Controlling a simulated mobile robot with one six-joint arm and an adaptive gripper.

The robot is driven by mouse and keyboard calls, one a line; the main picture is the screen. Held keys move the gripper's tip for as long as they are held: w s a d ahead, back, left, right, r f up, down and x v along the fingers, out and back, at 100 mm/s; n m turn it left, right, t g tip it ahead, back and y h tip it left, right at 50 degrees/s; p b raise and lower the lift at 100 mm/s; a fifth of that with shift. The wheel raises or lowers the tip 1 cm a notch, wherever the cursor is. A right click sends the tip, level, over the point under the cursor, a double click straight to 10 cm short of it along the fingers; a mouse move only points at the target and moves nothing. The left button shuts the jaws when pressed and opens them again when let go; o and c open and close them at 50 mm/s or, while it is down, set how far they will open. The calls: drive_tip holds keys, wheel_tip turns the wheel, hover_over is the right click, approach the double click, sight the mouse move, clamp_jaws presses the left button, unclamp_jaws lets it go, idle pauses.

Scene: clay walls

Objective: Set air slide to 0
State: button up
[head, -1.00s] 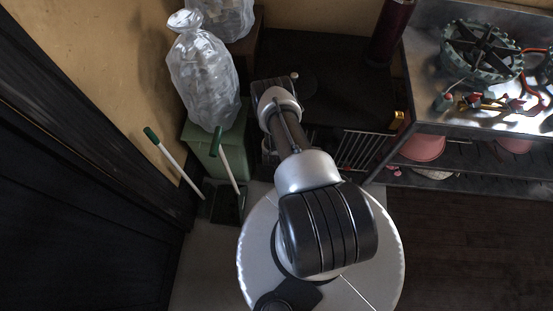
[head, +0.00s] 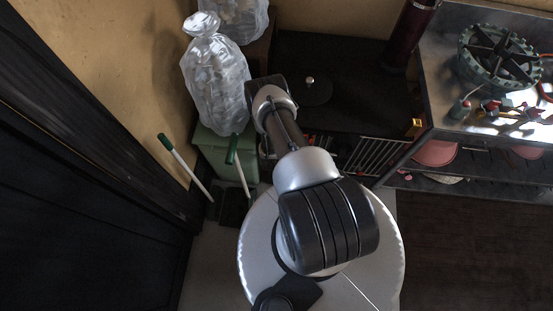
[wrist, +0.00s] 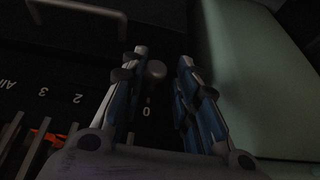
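The air slide is on a black panel in the wrist view, with "Air" (wrist: 12,83), 3, 2 and 0 in pale print; any mark between 2 and 0 is hidden behind the left finger. Its small round grey knob (wrist: 156,69) stands close to the 0 mark (wrist: 146,112). My gripper (wrist: 163,57) is open, with one blue-and-black finger on each side of the knob. The knob is nearer the left finger; I cannot tell whether they touch. In the head view my arm hides the panel and the gripper.
A green bin (head: 214,150) bearing a filled clear bag (head: 217,85) stands left of my arm. A green-handled broom and dustpan (head: 233,207) are in front of it. A dark stove top (head: 345,75) lies behind my arm. A metal table (head: 440,100) with a gas burner (head: 497,58) is at right.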

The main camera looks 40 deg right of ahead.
drive_tip(key=o, duration=0.4)
drive_tip(key=shift+s+a+f, duration=0.1)
drive_tip(key=shift+s+a, duration=0.05)
drive_tip(key=shift+a, duration=0.05)
drive_tip(key=shift+c, duration=0.2)
drive_tip(key=shift+d, duration=0.1)
drive_tip(key=v, duration=1.2)
